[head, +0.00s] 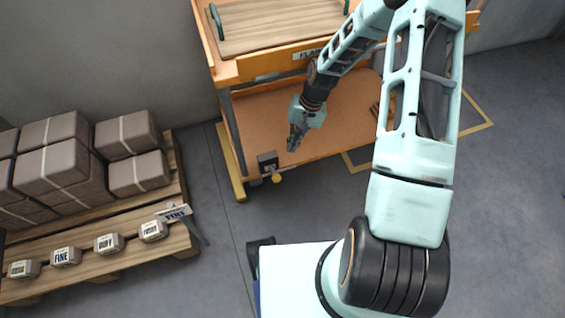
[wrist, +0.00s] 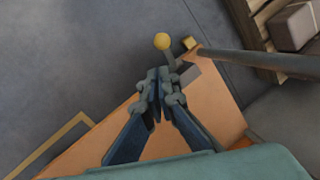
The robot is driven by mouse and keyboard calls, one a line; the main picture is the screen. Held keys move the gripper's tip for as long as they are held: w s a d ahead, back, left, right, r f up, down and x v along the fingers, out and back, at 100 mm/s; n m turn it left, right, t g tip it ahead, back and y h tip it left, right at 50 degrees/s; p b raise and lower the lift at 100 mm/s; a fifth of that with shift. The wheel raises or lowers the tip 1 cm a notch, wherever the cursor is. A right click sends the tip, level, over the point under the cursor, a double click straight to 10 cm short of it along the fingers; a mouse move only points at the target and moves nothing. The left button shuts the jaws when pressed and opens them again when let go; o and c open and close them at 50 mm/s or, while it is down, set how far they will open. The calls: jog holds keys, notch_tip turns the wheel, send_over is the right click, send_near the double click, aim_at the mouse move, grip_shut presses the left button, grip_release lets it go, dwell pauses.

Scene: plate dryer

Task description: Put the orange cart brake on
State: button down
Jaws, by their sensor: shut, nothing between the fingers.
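The orange cart (head: 330,118) stands against the wall in the head view, with an upper deck and a lower shelf. Its brake is a dark block (head: 267,162) with a yellow knob (head: 276,179) at the lower shelf's front left corner. In the wrist view the yellow knob (wrist: 162,41) sits on a short grey lever just beyond my fingertips. My gripper (head: 292,146) is shut and empty, above the lower shelf's front edge, right of the brake in the head view. It also shows in the wrist view (wrist: 160,75). I cannot tell whether the fingertips touch the lever; they partly cover its base.
A wooden board (head: 285,25) with green handles lies on the cart's upper deck. A cart post (wrist: 255,62) runs close by the brake in the wrist view. A pallet (head: 100,265) with stacked boxes stands left. The floor before the cart is clear.

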jog(key=shift+w+a+f, duration=0.2)
jog(key=shift+a+f, duration=0.05)
jog(key=shift+f, duration=0.55)
jog(key=shift+w+a+f, duration=0.15)
jog(key=shift+a+f, duration=0.05)
jog(key=shift+f, duration=0.6)
jog(key=b, duration=0.4)
send_over(273, 173)
jog(key=d, duration=0.3)
notch_tip(273, 173, down, 9)
jog(key=shift+a+f, duration=0.15)
jog(key=shift+f, duration=0.05)
